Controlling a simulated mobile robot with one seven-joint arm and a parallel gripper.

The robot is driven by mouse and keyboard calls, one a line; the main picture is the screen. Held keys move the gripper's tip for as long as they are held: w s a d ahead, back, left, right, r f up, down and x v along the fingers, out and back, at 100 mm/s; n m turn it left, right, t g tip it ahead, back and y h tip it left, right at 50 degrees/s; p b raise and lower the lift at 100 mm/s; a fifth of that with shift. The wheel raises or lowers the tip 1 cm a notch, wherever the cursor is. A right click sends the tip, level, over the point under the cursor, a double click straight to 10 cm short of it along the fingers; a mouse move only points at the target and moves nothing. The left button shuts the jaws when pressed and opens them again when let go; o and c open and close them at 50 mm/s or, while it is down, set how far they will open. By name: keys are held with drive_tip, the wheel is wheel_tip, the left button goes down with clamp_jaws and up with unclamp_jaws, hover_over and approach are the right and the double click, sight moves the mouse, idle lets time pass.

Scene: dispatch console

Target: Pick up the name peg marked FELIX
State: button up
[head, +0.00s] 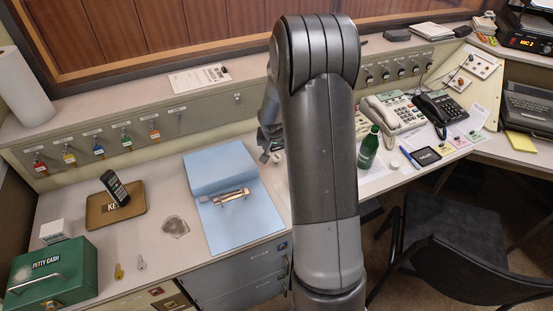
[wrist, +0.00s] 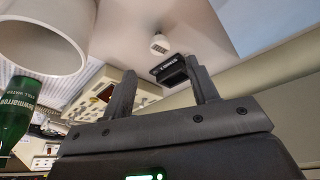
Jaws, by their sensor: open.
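My gripper (wrist: 160,64) is open, its two fingers apart in the wrist view. In the head view my gripper (head: 266,150) is mostly hidden behind my arm, above the desk right of the blue folder. I cannot make out a peg marked FELIX in either view.
A green bottle (head: 368,148) stands right of my arm, near the phones (head: 395,110); it also shows in the wrist view (wrist: 17,112). A chair (head: 450,240) stands at right.

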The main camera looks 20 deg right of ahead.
sight(277, 157)
drive_tip(key=shift+x, duration=3.75)
drive_tip(key=shift+a, duration=0.1)
drive_tip(key=c, duration=1)
